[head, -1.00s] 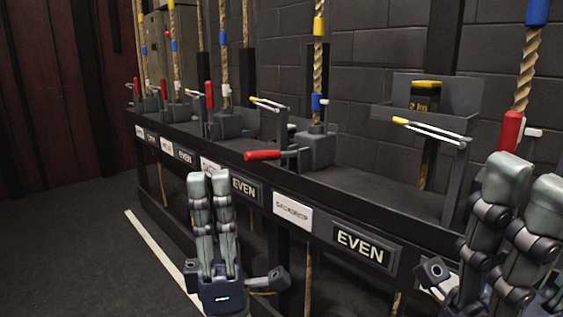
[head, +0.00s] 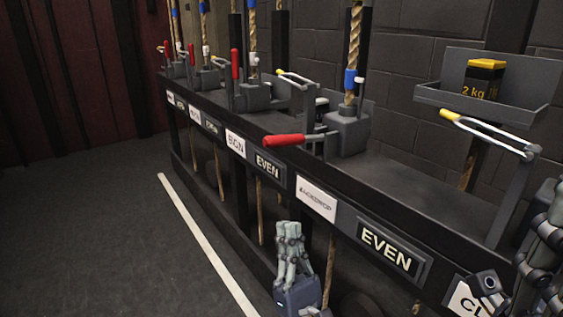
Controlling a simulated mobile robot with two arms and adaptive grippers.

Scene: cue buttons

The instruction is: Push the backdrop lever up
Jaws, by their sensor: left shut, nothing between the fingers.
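The backdrop lever has a red handle (head: 285,140) that lies about level, pointing left from its grey rope-lock block (head: 348,132). A white plate reading BACKDROP (head: 316,198) is on the rail below it. My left gripper (head: 290,228) is shut and empty, pointing up in front of the rail. It is below the red handle and apart from it. My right gripper (head: 548,225) shows only in part at the right edge, cut off by the frame, so its fingers cannot be judged.
Other levers with upright red handles (head: 235,64) stand further left along the black rail. A yellow-tipped bar (head: 490,130) and a shelf with a 2 kg weight (head: 483,80) are at right. An EVEN sign (head: 388,248) is on the rail front. The floor at left is clear.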

